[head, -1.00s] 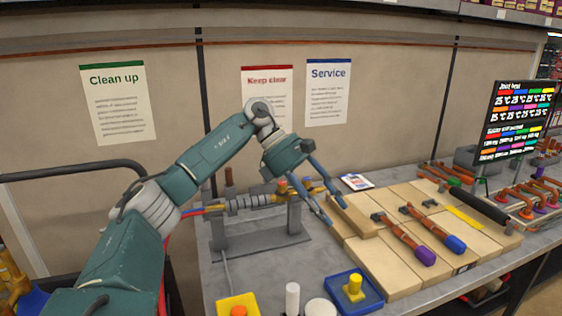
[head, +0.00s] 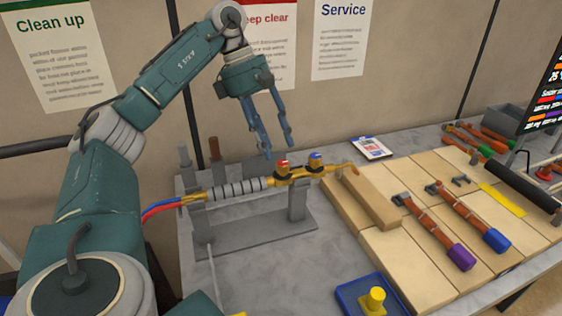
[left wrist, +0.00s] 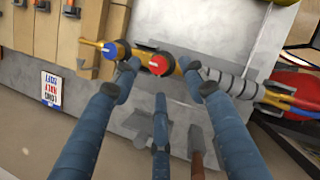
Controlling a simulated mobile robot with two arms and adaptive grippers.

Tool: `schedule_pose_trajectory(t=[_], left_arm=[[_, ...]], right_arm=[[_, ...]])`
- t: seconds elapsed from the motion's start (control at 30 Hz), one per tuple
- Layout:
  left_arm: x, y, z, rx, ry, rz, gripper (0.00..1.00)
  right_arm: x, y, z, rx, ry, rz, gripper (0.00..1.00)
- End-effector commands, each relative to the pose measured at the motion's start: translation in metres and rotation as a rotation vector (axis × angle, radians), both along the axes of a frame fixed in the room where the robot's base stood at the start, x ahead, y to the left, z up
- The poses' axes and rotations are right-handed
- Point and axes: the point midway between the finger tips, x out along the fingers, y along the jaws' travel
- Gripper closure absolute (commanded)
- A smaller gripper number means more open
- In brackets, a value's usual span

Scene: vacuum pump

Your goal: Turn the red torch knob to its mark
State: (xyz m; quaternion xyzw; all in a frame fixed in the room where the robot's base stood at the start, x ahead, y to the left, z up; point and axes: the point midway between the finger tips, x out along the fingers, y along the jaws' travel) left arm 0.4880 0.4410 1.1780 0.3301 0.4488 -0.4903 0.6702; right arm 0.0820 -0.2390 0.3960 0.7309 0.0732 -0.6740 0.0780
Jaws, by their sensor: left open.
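The torch (head: 235,188) lies level across a grey stand (head: 298,205). It has a brass body, a ribbed grey handle and red and blue hoses at its left end. Its red knob (head: 282,166) sits left of its blue knob (head: 315,160). My left gripper (head: 278,150) is open and empty, with its blue fingers pointing down just above and behind the red knob. In the left wrist view the red knob (left wrist: 160,64) shows between the spread fingertips, apart from them as far as I can tell. My right gripper is out of view.
A yellow piece (head: 375,300) stands in a blue tray at the front. A card (head: 371,147) lies behind on the grey bench. Posters hang on the wall.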

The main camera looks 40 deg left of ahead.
Motion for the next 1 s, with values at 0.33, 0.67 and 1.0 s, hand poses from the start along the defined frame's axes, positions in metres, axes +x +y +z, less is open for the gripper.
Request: schedule_pose_trajectory(t=[0.33, 0.67, 1.0], left_arm=[[0.006, -0.018, -0.045, 0.000, 0.000, 0.001, 0.57], [0.007, -0.020, -0.051, -0.002, 0.000, 0.002, 0.57], [0.006, -0.020, -0.051, -0.002, 0.000, 0.001, 0.99]], right_arm=[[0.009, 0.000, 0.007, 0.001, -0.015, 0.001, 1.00], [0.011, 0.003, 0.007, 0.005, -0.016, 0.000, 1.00], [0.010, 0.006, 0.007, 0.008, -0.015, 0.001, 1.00]])
